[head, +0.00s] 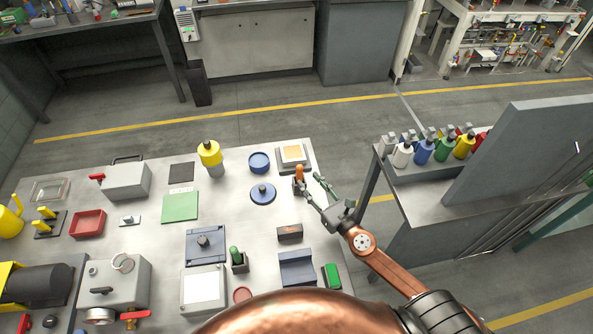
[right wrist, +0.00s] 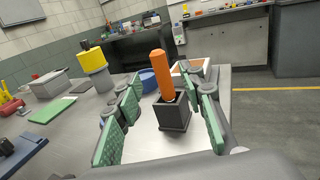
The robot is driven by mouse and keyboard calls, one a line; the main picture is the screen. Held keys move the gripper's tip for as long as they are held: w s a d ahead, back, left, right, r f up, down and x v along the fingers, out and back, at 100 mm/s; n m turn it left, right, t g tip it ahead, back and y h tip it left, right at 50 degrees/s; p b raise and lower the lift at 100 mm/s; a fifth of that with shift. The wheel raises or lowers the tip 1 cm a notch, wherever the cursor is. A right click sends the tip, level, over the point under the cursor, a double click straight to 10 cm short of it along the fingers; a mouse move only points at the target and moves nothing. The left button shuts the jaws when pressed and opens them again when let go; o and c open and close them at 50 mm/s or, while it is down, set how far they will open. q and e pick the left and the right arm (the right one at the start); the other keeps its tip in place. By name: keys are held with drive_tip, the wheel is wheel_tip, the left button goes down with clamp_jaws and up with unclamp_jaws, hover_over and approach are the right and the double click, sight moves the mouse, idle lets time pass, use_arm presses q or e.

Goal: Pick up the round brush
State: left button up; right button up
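An upright orange handle (head: 299,172) stands in a small dark square holder at the table's right edge. In the right wrist view the orange handle (right wrist: 162,75) leans slightly in its holder (right wrist: 173,112). It may be the round brush; its lower end is hidden inside the holder. A green handle (head: 235,254) stands in a similar holder nearer the front. My right gripper (head: 311,184) is open at the orange handle. In the right wrist view its green-padded fingers lie to either side of the handle and holder, with gaps. My left gripper is not in view.
A blue round lid (head: 263,193), a blue dish (head: 259,162) and a framed tray (head: 292,156) sit close by. A yellow-topped cylinder (head: 209,153) stands further left. Several bottles stand on a shelf (head: 402,180) to the right. A floor gap separates table and shelf.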

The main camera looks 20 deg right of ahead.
sight(301, 171)
drive_tip(key=w, duration=0.2)
drive_tip(key=w+p, duration=0.1)
drive_tip(key=w, duration=0.1)
drive_tip(key=w+a+p, duration=0.1)
drive_tip(key=w, duration=0.2)
drive_tip(key=shift+r, duration=0.35)
drive_tip(key=c, duration=0.6)
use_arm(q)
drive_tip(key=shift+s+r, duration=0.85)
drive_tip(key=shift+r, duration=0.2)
use_arm(e)
clamp_jaws()
